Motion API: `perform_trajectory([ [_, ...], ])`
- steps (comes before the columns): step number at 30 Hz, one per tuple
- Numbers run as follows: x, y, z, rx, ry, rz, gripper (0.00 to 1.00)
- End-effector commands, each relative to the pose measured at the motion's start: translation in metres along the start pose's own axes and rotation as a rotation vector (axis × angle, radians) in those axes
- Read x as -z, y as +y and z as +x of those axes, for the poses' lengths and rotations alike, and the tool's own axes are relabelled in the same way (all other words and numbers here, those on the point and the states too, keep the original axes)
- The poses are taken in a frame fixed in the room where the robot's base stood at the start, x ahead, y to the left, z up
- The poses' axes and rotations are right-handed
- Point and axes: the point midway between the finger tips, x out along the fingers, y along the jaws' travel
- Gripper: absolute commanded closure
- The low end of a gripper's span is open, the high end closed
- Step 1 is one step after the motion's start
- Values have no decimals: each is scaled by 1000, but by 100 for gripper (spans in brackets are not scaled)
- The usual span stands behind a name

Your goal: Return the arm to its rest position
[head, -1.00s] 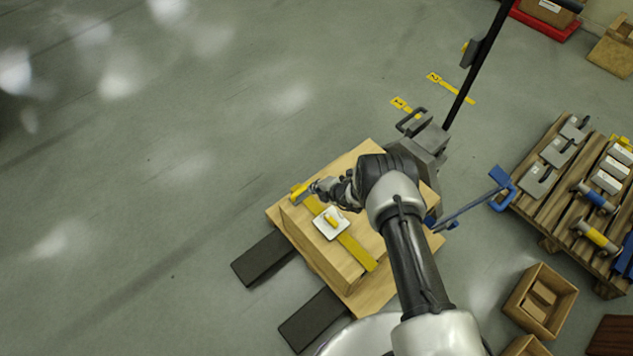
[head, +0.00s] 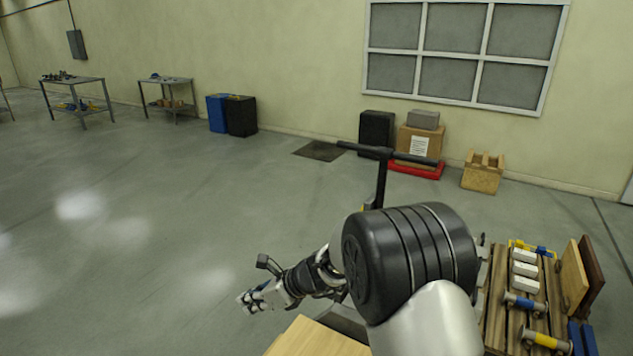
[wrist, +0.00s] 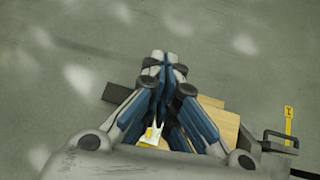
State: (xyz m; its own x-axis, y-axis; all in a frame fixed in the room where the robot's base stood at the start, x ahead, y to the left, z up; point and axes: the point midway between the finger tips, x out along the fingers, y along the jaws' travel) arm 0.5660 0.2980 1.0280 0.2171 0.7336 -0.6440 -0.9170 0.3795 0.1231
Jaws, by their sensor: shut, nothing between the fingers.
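My gripper (head: 252,299) is shut and empty in the head view, out over the floor to the left of my arm. In the wrist view my gripper (wrist: 164,62) has its blue-padded fingers together with nothing between them. The wooden worktop (head: 315,338) shows only in part at the bottom of the head view. In the wrist view the wood (wrist: 222,120) lies below and beyond the fingers, apart from them. A white plate with a yellow part (wrist: 152,137) shows partly behind the fingers.
A pallet with several tools (head: 497,320) stands at the right. A black post with a crossbar (head: 382,178) rises behind my arm. Cardboard and black boxes (head: 418,141) stand by the wall. In the wrist view a yellow floor marker (wrist: 288,122) lies at right. The floor at left is clear.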

Motion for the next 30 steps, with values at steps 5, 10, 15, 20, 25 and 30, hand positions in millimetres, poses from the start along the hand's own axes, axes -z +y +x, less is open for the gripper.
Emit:
perform_trajectory([
  [5,-20,41,-98,-10,79,-457,100],
  [10,-9,83,-180,-29,196,-871,100],
  [15,23,125,-252,-71,354,-1262,100],
  [20,66,161,-312,-142,540,-1595,100],
  [25,114,189,-361,-255,751,-1867,100],
  [30,145,202,-388,-352,892,-2009,100],
])
